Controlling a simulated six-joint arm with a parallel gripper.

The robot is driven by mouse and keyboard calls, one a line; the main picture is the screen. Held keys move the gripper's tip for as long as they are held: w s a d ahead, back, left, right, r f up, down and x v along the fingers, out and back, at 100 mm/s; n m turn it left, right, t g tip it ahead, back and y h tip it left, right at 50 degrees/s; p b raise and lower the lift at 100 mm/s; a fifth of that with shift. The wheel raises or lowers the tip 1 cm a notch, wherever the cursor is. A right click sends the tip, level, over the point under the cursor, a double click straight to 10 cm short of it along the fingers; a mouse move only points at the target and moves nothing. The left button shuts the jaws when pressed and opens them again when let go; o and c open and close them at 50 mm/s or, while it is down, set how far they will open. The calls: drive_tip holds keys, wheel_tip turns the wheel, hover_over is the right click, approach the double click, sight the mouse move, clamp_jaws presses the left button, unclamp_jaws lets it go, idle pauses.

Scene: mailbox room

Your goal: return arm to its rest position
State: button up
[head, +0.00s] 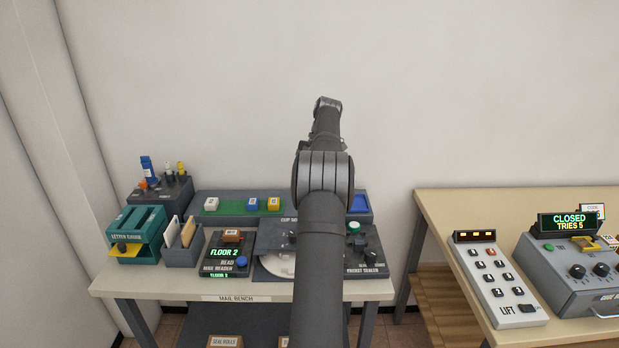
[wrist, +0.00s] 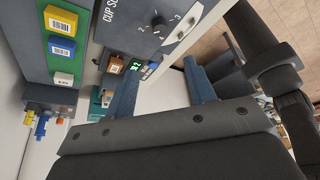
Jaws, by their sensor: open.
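My arm rises from the bottom centre of the head view, over the mail bench (head: 150,287), and hides part of it. My gripper is not visible in the head view; the arm links cover it. In the wrist view my gripper (wrist: 165,82) shows two blue-grey fingers spread apart. Nothing is between them. The bench equipment lies beyond the fingers in that view.
The mail bench carries a letter gauge (head: 137,235), a mail reader (head: 228,255), a green strip (head: 240,207) with coloured blocks and a packet sealer (head: 365,250). At right, a second table (head: 440,208) holds a lift keypad (head: 497,280) and a box reading CLOSED (head: 567,222).

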drive_tip(key=shift+w+d+r, duration=0.1)
drive_tip(key=shift+d+r, duration=0.05)
drive_tip(key=shift+r, duration=0.25)
drive_tip(key=shift+f, duration=0.1)
drive_tip(key=x, duration=1.7)
drive_tip(key=shift+f, duration=0.1)
